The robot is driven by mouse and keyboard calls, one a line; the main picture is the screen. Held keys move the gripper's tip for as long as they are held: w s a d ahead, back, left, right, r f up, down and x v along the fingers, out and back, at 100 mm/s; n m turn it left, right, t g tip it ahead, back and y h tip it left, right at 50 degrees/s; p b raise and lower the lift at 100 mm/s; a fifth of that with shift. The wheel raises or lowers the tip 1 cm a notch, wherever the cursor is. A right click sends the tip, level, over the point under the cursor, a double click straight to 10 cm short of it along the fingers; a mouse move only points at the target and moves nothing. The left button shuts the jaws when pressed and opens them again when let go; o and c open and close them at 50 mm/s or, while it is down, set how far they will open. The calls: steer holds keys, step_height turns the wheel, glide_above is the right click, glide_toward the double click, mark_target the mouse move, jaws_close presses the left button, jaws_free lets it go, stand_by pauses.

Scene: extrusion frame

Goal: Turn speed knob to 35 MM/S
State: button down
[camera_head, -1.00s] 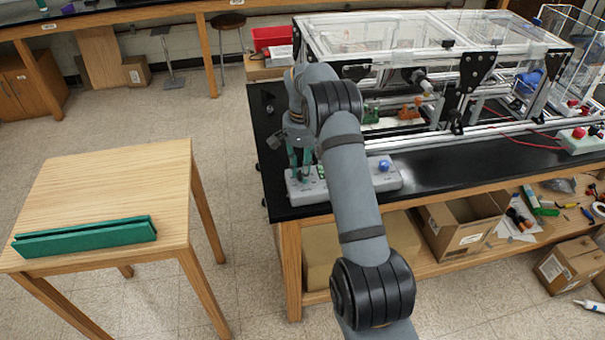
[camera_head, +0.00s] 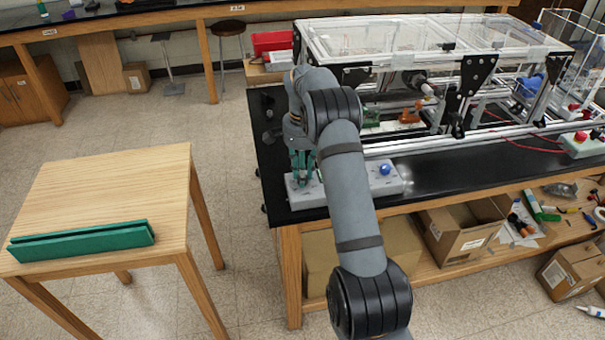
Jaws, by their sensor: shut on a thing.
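A light grey control box (camera_head: 392,184) lies on the black bench top near its front left corner. A blue knob or button (camera_head: 385,168) shows on its right part. My gripper (camera_head: 303,182), with green fingers, points down onto the left part of the box. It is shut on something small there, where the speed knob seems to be. The fingers hide that knob, and my arm covers the middle of the box. I cannot read any scale or setting from here.
A clear-lidded aluminium extrusion frame (camera_head: 440,45) stands on the bench (camera_head: 470,158) behind the box. A wooden table (camera_head: 110,195) with a green channel piece (camera_head: 82,242) stands at the left. Another control box (camera_head: 582,145) with a red button is at the far right.

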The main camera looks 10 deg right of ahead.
steer(key=c, duration=1.6)
jaws_free()
steer(key=shift+o, duration=0.7)
step_height(320, 180, up, 12)
step_height(320, 180, down, 12)
